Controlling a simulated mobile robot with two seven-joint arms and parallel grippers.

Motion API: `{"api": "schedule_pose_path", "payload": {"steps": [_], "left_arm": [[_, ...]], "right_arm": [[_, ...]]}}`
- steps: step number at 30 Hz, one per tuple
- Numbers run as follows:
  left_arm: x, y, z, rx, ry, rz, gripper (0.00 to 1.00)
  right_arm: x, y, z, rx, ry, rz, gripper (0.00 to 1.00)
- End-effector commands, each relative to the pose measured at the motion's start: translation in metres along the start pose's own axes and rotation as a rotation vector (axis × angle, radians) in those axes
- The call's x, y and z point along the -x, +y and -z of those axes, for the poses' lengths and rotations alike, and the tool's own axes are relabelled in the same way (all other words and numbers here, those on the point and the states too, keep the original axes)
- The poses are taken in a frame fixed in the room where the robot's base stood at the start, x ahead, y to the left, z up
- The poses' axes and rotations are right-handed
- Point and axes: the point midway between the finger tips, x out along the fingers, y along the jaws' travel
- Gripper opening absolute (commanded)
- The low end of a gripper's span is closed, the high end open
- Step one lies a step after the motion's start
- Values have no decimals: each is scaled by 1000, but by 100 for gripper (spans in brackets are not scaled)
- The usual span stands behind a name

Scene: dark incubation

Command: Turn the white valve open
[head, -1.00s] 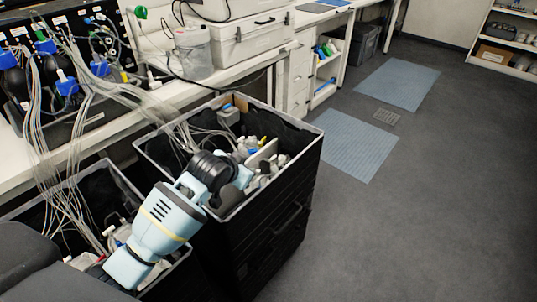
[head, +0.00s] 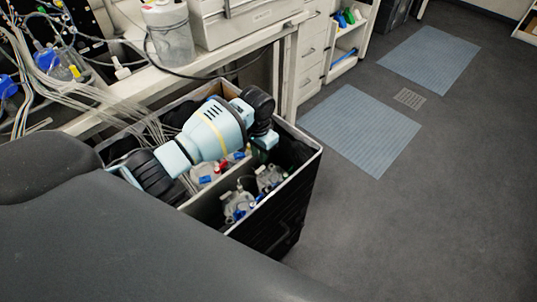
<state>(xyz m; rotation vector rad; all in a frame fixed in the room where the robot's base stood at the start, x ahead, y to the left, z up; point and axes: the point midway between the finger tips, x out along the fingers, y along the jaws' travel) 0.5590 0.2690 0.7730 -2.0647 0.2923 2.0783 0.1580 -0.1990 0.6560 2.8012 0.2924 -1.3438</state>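The black box (head: 312,148) with a pale rim stands beside the bench and holds several clear bottles with blue and red fittings. Two of them, a nearer bottle (head: 238,205) and a farther bottle (head: 270,178), sit in its right part, right of a divider. A white fitting (head: 121,69) stands on the bench edge; I cannot tell whether it is the white valve. My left arm reaches across the box from the left. Its gripper (head: 265,142) points down at the box's far right part; its fingers are too hidden to judge. My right gripper is not in view.
Thin clear tubes (head: 85,108) run from the bench into the box, beside my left arm. A clear jar (head: 168,32) and a grey case (head: 245,22) stand on the bench. The floor right of the box is free, with blue mats (head: 362,128).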

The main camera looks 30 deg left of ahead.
Motion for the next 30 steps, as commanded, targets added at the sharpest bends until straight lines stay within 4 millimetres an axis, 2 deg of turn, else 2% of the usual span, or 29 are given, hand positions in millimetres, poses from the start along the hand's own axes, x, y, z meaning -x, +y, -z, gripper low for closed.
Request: {"api": "schedule_pose_path", "payload": {"steps": [8, 21, 30], "left_arm": [[-4, 0, 0, 0, 0, 0, 21], [-65, 1, -1, -1, -3, -1, 21], [-78, 0, 0, -1, 2, 1, 21]], "right_arm": [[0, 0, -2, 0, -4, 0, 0], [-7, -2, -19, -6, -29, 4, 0], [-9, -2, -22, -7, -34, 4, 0]]}}
